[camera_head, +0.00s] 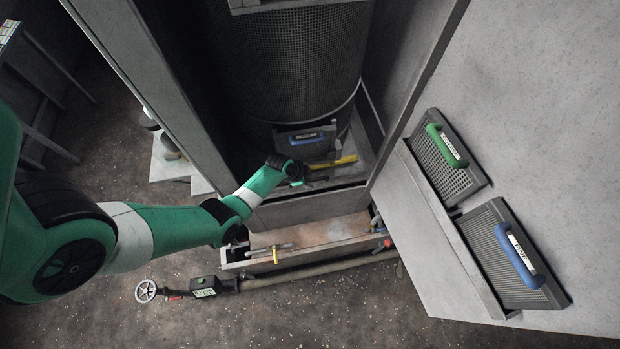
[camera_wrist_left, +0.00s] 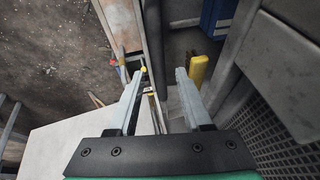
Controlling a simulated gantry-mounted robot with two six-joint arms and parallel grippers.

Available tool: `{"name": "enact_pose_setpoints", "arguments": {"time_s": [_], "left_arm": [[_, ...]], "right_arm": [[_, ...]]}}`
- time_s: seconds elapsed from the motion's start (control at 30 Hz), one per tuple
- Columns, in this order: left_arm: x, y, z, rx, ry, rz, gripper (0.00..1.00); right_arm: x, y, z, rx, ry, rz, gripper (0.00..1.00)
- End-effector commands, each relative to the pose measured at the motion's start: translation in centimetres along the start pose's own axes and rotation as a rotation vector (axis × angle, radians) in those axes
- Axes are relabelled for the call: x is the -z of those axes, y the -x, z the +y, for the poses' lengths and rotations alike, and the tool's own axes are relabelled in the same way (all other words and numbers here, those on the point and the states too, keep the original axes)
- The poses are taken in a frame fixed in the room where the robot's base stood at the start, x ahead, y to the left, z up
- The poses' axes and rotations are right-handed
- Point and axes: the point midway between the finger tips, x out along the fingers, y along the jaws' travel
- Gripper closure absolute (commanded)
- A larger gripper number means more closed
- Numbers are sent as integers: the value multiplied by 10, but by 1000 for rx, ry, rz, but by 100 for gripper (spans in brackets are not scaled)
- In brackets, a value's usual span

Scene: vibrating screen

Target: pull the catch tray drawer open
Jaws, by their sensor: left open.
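My left gripper (camera_head: 305,178) reaches into the open cabinet in the head view, low at the front of the mesh drum. In the left wrist view the gripper (camera_wrist_left: 158,76) has its two fingers apart with nothing held between them. A grey box front with a blue handle (camera_head: 306,138) sits at the drum's base, just beyond the gripper. A yellow bar (camera_head: 336,162) lies right beside the gripper; a yellow piece also shows in the left wrist view (camera_wrist_left: 198,70). I cannot tell which part is the catch tray drawer. The right gripper is out of view.
A low trough (camera_head: 325,232) with taps and a pipe runs along the cabinet's foot. Two mesh panels, with a green handle (camera_head: 447,146) and a blue handle (camera_head: 520,256), sit on the right. A valve wheel (camera_head: 146,291) stands near the bottom left.

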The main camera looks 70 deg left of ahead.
Motion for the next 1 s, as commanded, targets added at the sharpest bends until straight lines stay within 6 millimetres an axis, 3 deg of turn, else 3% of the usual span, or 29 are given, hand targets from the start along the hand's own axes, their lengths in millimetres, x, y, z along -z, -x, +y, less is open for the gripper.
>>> {"name": "enact_pose_setpoints", "arguments": {"time_s": [0.07, 0.33, 1.0], "left_arm": [[0, 0, 0, 0, 0, 0, 52], [0, 0, 0, 0, 0, 0, 100], [0, 0, 0, 0, -1, 0, 100]], "right_arm": [[0, 0, 0, 0, 0, 0, 50], [0, 0, 0, 0, 0, 0, 50], [0, 0, 0, 0, 0, 0, 50]]}}
